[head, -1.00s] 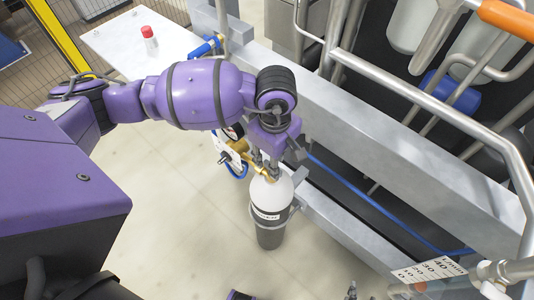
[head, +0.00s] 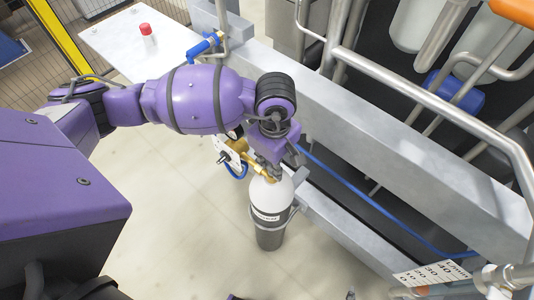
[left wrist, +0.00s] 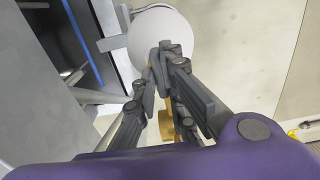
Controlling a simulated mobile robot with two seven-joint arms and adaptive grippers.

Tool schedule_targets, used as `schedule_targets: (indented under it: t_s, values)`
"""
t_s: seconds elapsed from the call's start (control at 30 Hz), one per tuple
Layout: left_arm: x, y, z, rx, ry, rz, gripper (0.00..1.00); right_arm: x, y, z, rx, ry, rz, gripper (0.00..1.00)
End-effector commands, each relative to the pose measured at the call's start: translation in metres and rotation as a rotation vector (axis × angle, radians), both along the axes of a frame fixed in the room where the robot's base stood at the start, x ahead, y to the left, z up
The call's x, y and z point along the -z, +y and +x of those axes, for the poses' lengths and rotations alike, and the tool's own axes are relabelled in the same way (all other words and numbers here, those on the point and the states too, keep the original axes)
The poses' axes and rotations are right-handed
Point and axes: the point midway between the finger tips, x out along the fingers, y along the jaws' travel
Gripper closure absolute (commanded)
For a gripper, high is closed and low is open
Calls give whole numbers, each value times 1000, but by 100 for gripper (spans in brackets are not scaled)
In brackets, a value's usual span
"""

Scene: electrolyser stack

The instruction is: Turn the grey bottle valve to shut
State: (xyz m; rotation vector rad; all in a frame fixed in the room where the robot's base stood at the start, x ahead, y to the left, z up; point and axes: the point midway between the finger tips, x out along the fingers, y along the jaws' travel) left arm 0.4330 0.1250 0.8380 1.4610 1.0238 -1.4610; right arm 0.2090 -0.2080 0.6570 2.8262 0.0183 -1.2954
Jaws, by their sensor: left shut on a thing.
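The grey bottle (head: 268,215) stands upright in a bracket beside the metal frame, with a pale rounded top and a white label. Its brass valve fitting (head: 256,168) is at the top, partly hidden by my gripper. My left gripper (head: 268,174) points down at the bottle top and is shut on the valve. In the left wrist view its fingers (left wrist: 158,62) meet over the pale bottle top (left wrist: 162,38), with brass (left wrist: 166,125) showing between and below them. The valve knob itself is mostly hidden.
A regulator with a gauge and blue hose (head: 232,160) sits left of the valve, close under my arm. The grey frame beam (head: 400,170) runs along the right. A white table (head: 120,45) holds a red-capped container (head: 147,34). The floor left of the bottle is clear.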

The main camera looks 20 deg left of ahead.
Motion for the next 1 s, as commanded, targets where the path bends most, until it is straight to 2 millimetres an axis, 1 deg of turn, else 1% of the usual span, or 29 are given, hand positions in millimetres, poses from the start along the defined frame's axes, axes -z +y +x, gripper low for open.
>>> schedule_targets:
  t_s: [0.17, 0.3, 0.53, 0.67, 0.8, 1.0]
  values:
    - [0, 0, 1, 46, -2, 0, 100, 7, -1, -9, 2, 18, -1, 60]
    - [1, 0, 1, 135, -1, 0, 100, 15, -1, -18, 4, 35, -1, 60]
    - [1, 0, 1, 275, -1, 1, 100, 27, -1, -26, 3, 53, -1, 60]
    - [1, -1, 1, 349, -1, 1, 100, 32, -1, -27, 2, 58, -1, 60]
    - [0, 0, 1, 396, -2, 0, 100, 34, 0, -25, 1, 56, -1, 60]
    - [-1, 0, 1, 403, -2, 0, 100, 33, 0, -20, -2, 48, 0, 60]
